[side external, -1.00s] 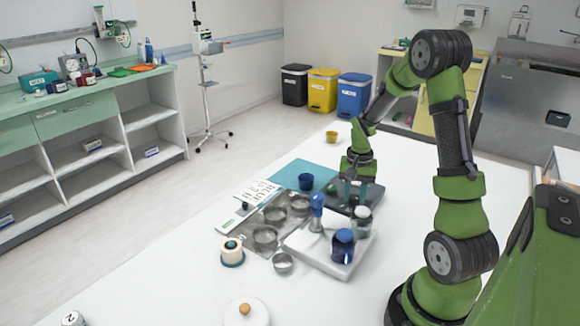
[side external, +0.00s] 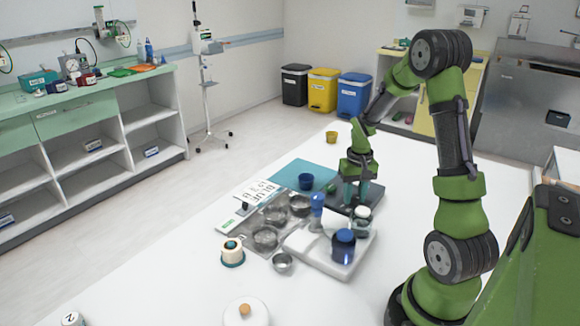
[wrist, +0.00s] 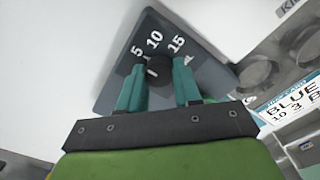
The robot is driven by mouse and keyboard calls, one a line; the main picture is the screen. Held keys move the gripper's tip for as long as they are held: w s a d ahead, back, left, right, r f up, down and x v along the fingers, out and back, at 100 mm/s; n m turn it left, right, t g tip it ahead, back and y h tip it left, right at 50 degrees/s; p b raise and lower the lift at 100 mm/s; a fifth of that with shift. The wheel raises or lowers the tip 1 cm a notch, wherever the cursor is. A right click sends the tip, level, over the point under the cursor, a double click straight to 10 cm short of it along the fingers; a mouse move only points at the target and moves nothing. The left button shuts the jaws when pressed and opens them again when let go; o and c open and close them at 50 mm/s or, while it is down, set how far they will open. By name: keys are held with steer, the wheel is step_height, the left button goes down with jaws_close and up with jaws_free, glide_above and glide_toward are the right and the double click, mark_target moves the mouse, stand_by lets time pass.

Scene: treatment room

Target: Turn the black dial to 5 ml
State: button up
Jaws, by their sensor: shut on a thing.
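The black dial (wrist: 158,72) sits on a dark grey panel (wrist: 108,92) printed with 5, 10 and 15. A small white mark shows on the dial, roughly below the 10; its exact direction is hard to read. My gripper (wrist: 157,82) has its two teal fingers on either side of the dial, shut on it. The fingers hide parts of the dial's sides. In the side external view my gripper (side external: 359,198) points down over the dark grey panel (side external: 338,196); the dial is hidden there.
A white tray (side external: 312,262) with a dark blue-capped jar (side external: 343,246) and a blue-topped item (side external: 317,204) stands close in front. A clear jar (side external: 361,221) is next to the gripper.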

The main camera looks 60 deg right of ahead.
mark_target(355, 196)
steer(key=o, duration=1)
steer(key=shift+o, duration=0.2)
steer(key=shift+r, duration=0.1)
step_height(355, 196, up, 17)
